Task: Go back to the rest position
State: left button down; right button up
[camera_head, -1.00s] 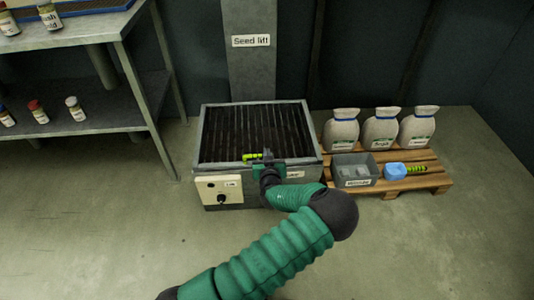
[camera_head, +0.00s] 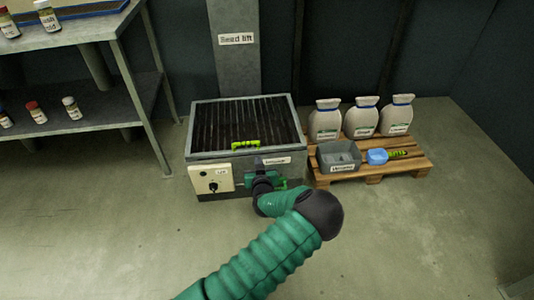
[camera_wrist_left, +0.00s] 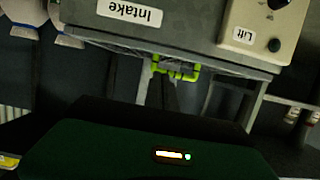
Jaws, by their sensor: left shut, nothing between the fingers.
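My left arm comes up from the bottom of the head view. Its dark and green left gripper (camera_head: 258,164) is in front of the box's front face, below and apart from the lime-green handle. The gripper is shut with nothing in it. The lime-green handle (camera_head: 245,144) sits at the front edge of the dark slatted grate (camera_head: 248,117) on top of the grey intake box (camera_head: 222,164). In the left wrist view, which is upside down, the handle (camera_wrist_left: 183,75) shows at the box edge beside the Intake label. My right gripper is not in view.
A control panel (camera_head: 211,180) with a knob is on the box's left front. A pallet (camera_head: 400,166) at right bears several things, including white bags (camera_head: 361,119), a grey bin (camera_head: 338,157) and a blue scoop (camera_head: 377,157). A metal shelf (camera_head: 97,55) stands at left. The floor in front is clear.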

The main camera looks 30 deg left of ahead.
pick_arm(q)
jog(key=s+d+r+m+g+h+p, duration=0.45)
jog(key=s+d+r, duration=0.5)
jog(key=s, duration=0.35)
jog(key=s+d+r+m+g+h+p, duration=0.35)
jog(key=s+d+r+h+p, duration=0.35)
jog(key=s+d, duration=0.5)
notch_tip(320, 180, up, 39)
jog(key=s+y+p, duration=0.1)
jog(key=y+p, duration=0.1)
jog(key=p, duration=3.5)
jog(key=shift+s+r+g, duration=0.2)
jog(key=shift+s+g, duration=0.1)
jog(key=shift+s, duration=0.05)
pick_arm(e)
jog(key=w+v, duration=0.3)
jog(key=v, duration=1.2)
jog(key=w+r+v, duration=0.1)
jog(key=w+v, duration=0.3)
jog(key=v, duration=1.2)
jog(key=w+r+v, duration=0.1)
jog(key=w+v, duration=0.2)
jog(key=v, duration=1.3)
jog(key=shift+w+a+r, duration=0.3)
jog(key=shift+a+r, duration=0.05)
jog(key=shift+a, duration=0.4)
pick_arm(q)
jog(key=shift+a, duration=0.15)
